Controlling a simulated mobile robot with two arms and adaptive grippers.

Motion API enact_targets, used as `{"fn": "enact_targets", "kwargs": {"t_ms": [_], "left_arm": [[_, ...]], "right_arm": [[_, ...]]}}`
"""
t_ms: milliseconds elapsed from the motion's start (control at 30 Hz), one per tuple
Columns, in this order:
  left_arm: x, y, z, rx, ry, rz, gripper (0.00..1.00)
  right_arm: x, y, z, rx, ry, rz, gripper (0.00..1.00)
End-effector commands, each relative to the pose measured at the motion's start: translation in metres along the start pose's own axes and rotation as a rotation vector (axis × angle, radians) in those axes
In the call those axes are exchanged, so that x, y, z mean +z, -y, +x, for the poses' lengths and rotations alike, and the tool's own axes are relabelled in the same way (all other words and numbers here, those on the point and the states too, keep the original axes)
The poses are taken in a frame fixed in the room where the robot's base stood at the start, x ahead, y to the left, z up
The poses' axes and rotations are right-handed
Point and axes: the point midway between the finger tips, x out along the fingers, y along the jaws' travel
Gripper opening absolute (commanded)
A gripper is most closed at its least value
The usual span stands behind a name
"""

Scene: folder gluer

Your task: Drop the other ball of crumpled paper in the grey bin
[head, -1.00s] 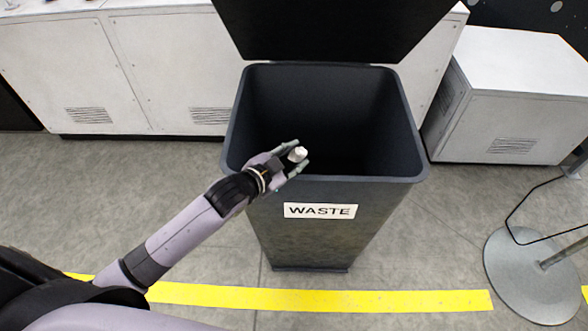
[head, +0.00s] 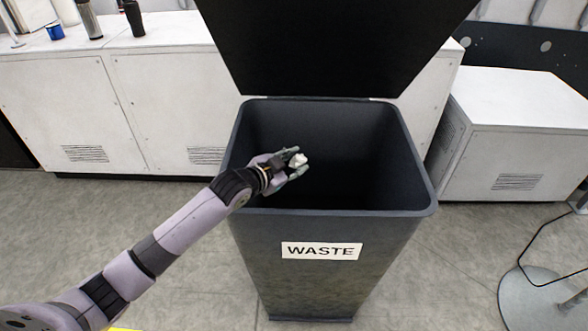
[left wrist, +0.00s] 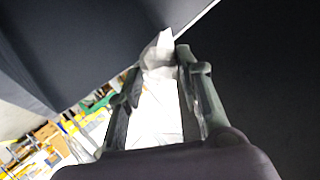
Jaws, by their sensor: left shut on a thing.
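The grey bin (head: 333,226), dark and labelled WASTE, stands in the middle of the head view with its lid (head: 330,45) raised. My left gripper (head: 294,161) is shut on a small white ball of crumpled paper (head: 299,159). It holds the paper over the bin's open mouth, towards the left side of the opening. In the left wrist view the crumpled paper (left wrist: 158,60) is between the two fingers, with dark surfaces around it. The bin's floor is too dark to make out. My right gripper is not in view.
White cabinets (head: 165,95) line the wall behind the bin, with cups (head: 88,18) on top at the left. A white box (head: 515,130) stands at the right. A round stand base (head: 540,296) with a black cable is at the lower right.

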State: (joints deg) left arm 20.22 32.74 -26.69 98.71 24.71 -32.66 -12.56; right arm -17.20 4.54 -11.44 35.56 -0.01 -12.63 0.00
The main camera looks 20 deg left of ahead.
Motion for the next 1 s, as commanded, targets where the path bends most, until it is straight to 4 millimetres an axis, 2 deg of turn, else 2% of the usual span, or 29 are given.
{"fn": "enact_targets", "kwargs": {"t_ms": [167,200,533,867,1000], "left_arm": [[0.000,0.000,0.000,0.000,0.000,0.000,0.19],[0.000,0.000,0.000,0.000,0.000,0.000,0.34],[0.000,0.000,0.000,0.000,0.000,0.000,0.56],[0.001,0.000,-0.001,0.000,0.001,0.000,0.57],[0.001,0.000,-0.013,0.000,0.001,0.000,0.57]], "right_arm": [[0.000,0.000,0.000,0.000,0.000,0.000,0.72],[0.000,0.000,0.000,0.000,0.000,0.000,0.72],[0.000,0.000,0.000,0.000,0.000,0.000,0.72],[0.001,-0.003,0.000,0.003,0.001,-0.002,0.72],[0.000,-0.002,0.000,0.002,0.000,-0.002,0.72]]}}
